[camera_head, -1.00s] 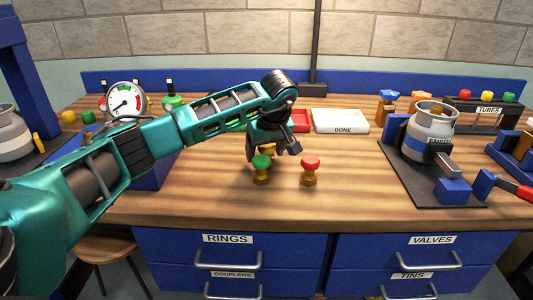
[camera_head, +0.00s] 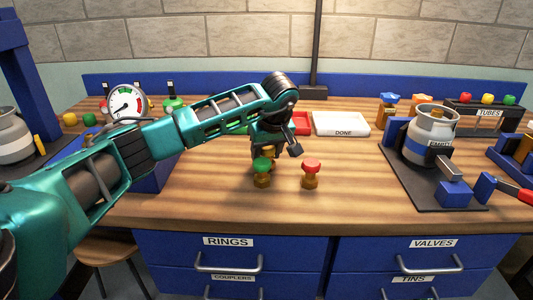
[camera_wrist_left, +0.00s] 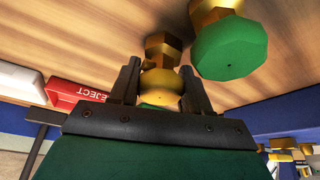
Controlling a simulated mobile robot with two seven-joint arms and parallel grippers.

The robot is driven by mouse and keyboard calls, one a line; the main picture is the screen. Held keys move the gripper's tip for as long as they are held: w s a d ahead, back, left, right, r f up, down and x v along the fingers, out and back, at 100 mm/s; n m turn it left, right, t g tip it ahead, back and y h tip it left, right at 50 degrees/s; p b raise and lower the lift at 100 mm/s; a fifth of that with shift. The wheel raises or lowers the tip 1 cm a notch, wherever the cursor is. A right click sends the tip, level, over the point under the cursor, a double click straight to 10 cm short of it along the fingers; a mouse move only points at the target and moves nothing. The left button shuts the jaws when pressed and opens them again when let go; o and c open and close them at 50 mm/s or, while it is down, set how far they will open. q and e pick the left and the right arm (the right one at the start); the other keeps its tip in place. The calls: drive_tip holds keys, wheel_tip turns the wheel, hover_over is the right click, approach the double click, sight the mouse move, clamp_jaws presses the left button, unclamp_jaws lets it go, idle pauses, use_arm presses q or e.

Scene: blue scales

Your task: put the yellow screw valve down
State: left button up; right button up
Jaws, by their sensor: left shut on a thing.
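My left gripper (camera_wrist_left: 158,85) is shut on the yellow screw valve (camera_wrist_left: 160,82), which has a brass body. In the head view the left gripper (camera_head: 272,143) is over the middle of the table, behind a green-topped valve (camera_head: 262,166) and a red-topped valve (camera_head: 311,168) standing upright. The held valve is mostly hidden there, with a little yellow (camera_head: 269,152) showing. The green-topped valve is close beside it in the wrist view (camera_wrist_left: 230,48). I cannot tell whether the held valve touches the wood.
A white DONE tray (camera_head: 341,132) and a red REJECT tray (camera_wrist_left: 78,90) are at the back. A grey canister (camera_head: 430,135) stands in a blue fixture on a dark mat at right. A pressure gauge (camera_head: 126,103) stands at left. The table's front right-middle is clear.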

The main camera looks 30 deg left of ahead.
use_arm(q)
wheel_tip(320, 180, up, 19)
drive_tip(key=p, duration=0.2)
drive_tip(key=s+d+f+m+t+h+p, duration=0.2)
drive_tip(key=s+d+f+m, duration=0.8)
drive_tip(key=s+d+f, duration=0.5)
drive_tip(key=shift+d+f+m+h+p, duration=0.3)
drive_tip(key=shift+d+f+m+h, duration=0.1)
drive_tip(key=shift+d+h, duration=0.35)
use_arm(e)
drive_tip(key=r, duration=0.1)
drive_tip(key=d+r, duration=0.1)
drive_tip(key=shift+s+d+r+h, duration=0.15)
drive_tip(key=shift+s+r+h, duration=0.15)
drive_tip(key=shift+s+r, duration=0.1)
use_arm(q)
drive_tip(key=shift+a, duration=0.15)
